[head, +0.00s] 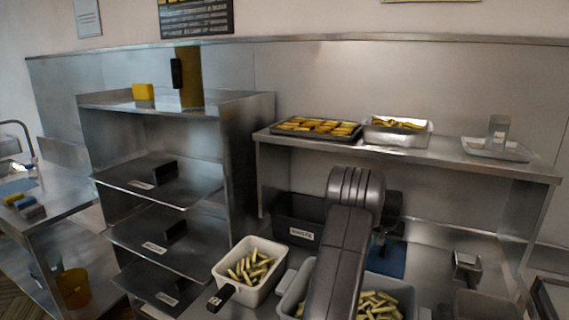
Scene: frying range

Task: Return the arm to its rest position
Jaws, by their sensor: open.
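My arm reaches up from the bottom middle of the head view, its dark grey links bent over the worktop. My gripper (379,247) shows only in part behind the links, low over the back of the worktop. It is open, and I see nothing held in it. A blue patch (392,262) lies just behind and below it. The fingertips are small and partly hidden by my arm.
A labelled black bin (291,224) is behind. A raised shelf (450,165) holds a tray of golden pieces (315,128), a pan (398,134) and a shaker (498,130). A shelving rack (245,165) stands left.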

